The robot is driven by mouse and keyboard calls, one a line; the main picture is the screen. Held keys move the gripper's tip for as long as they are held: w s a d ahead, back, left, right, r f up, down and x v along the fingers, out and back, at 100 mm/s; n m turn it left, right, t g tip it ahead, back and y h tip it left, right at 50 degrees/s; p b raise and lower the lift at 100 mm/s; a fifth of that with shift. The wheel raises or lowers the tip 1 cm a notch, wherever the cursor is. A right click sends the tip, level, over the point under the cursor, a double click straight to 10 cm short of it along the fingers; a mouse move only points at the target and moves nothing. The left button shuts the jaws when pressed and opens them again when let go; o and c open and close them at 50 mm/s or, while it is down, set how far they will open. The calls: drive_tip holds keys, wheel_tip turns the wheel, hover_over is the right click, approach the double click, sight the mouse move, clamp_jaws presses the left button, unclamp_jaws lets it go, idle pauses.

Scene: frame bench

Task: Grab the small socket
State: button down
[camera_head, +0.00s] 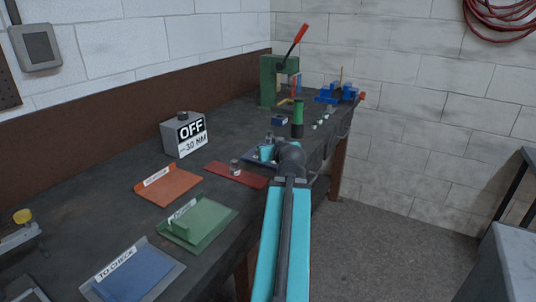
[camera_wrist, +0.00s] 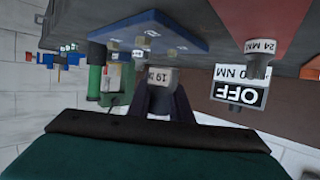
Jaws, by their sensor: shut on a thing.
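My gripper (camera_wrist: 161,100) is shut on a small grey socket (camera_wrist: 161,77) marked 19, which sits between its two fingers in the wrist view. That view is upside down. The fingers hide part of the socket. A blue tray (camera_wrist: 125,35) with small white labels is close by; I cannot tell whether the held socket touches it. Another socket (camera_wrist: 258,58), marked 24 MM, is on the red mat; in the head view this socket (camera_head: 235,166) stands upright. In the head view my arm covers most of the gripper and the held socket.
A grey box (camera_head: 183,136) reading OFF stands at the back of the bench. Orange (camera_head: 150,194), green (camera_head: 213,234) and blue (camera_head: 160,283) trays lie at the near left. A green press (camera_head: 270,82) and a blue vise (camera_head: 328,97) stand at the far end.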

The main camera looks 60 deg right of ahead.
drive_tip(key=shift+s+a+f+b, duration=0.2)
drive_tip(key=shift+s+b, duration=0.25)
drive_tip(key=shift+b, duration=1.6)
drive_tip(key=shift+s+a+r+b, duration=0.1)
drive_tip(key=shift+s+a+b, duration=0.15)
drive_tip(key=shift+b, duration=0.9)
drive_tip(key=shift+s+a+r+b, duration=0.2)
drive_tip(key=shift+s+a+b, duration=0.1)
drive_tip(key=shift+b, duration=0.45)
